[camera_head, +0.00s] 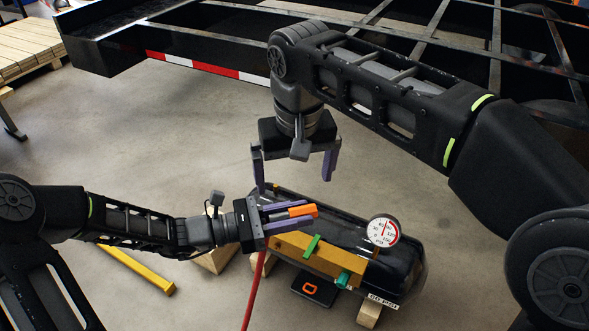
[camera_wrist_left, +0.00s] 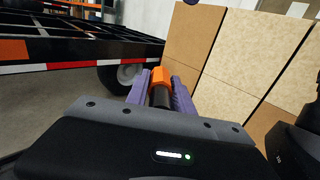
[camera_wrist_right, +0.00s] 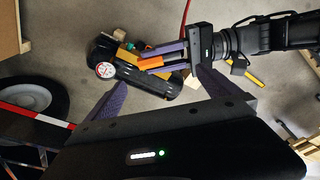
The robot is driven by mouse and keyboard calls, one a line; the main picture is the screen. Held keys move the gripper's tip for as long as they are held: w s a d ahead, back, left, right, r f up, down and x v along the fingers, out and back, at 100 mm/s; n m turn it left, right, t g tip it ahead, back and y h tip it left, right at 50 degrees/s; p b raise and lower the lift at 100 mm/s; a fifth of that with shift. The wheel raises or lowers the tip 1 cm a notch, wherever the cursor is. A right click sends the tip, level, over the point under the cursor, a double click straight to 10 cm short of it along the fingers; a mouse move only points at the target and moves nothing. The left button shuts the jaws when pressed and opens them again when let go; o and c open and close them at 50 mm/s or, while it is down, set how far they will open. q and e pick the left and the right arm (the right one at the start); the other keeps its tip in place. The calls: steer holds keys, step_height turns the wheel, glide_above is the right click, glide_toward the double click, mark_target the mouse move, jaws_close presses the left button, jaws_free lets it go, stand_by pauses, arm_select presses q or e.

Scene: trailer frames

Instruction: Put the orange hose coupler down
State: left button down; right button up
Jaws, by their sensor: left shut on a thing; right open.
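The orange hose coupler (camera_head: 303,210) is between the purple fingers of my left gripper (camera_head: 298,215), which is shut on it. It also shows in the left wrist view (camera_wrist_left: 161,76) and the right wrist view (camera_wrist_right: 151,62). The coupler's far end toward the palm is partly hidden by the fingers.
A round gauge (camera_head: 383,230) stands on the tank, with green and teal handles on the brass block. A black pad with an orange mark (camera_head: 314,287) lies below. A red hose (camera_head: 254,292) hangs near the left gripper. A yellow bar (camera_head: 137,271) lies left. Trailer frame (camera_head: 205,66) behind.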

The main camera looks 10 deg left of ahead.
mark_target(292, 211)
steer(key=f, duration=0.3)
steer(key=w+f, duration=0.1)
steer(key=f, duration=0.6)
steer(key=shift+w+a+f, duration=0.25)
steer(key=shift+a+f, duration=0.1)
steer(key=shift+f, duration=0.05)
steer(key=shift+c, duration=0.2)
steer(key=shift+a, duration=0.1)
steer(key=c, duration=1.1)
arm_select(q)
steer(key=c, duration=1)
jaws_free()
steer(key=shift+a, duration=0.15)
steer(key=v, duration=1.1)
steer(key=shift+s+a, duration=0.2)
steer(key=shift+a, duration=0.1)
